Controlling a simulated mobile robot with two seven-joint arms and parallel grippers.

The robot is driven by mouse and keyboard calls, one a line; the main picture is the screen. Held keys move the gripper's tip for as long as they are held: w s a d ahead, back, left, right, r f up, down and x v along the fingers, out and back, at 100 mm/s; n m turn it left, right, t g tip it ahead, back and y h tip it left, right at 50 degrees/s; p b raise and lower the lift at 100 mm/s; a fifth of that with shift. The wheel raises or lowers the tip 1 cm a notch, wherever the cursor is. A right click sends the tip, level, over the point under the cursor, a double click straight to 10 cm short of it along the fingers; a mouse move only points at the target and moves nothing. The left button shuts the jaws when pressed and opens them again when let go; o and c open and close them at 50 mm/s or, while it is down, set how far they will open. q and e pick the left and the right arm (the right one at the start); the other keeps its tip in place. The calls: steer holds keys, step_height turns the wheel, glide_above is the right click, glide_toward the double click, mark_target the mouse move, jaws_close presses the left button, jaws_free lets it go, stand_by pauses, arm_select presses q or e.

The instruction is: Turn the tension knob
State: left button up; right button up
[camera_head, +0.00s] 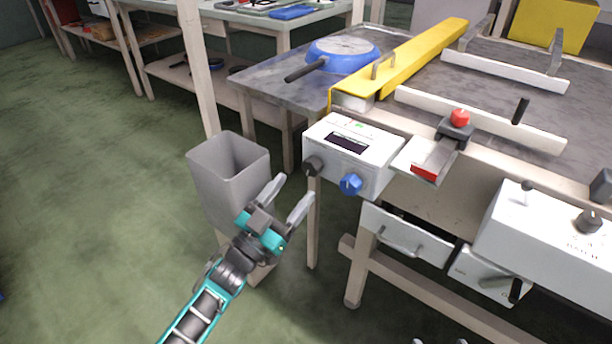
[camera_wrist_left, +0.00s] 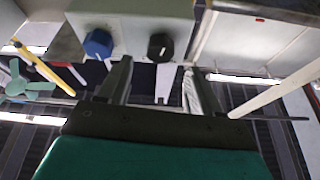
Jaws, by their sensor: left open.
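A white control box (camera_head: 352,152) with a dark display is at the table's left front corner. Its front carries a black knob (camera_head: 313,166) and a blue knob (camera_head: 350,184); I cannot read which is the tension knob. My left gripper (camera_head: 293,192) is open and empty, a little below and in front of the black knob. In the left wrist view the black knob (camera_wrist_left: 160,46) shows above the gap between the fingers (camera_wrist_left: 155,72), apart from them, and the blue knob (camera_wrist_left: 98,43) is left of it. Two small grey tips, likely my right gripper (camera_head: 439,341), show at the bottom edge.
A grey bin (camera_head: 228,165) stands behind and left of my left gripper. A blue pan (camera_head: 342,55) lies behind the control box. A red button (camera_head: 460,117) is to its right. A drawer handle (camera_head: 400,241) sticks out below. Floor is clear at left.

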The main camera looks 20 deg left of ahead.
mark_target(308, 170)
arm_select(q)
steer(key=shift+b+x, duration=0.3)
steer(key=shift+x, duration=2.5)
steer(key=shift+c, duration=0.5)
steer(key=c, duration=1)
steer(key=shift+o, duration=0.2)
steer(key=shift+m, duration=0.4)
steer(key=m+g+h, duration=0.1)
steer(key=m+h, duration=0.1)
steer(key=m, duration=0.1)
steer(key=shift+a+m, duration=0.1)
steer(key=shift+m, duration=0.2)
steer(key=shift+m+g+h+p, duration=0.5)
steer(key=shift+m+g+h, duration=0.3)
steer(key=shift+m, duration=1.1)
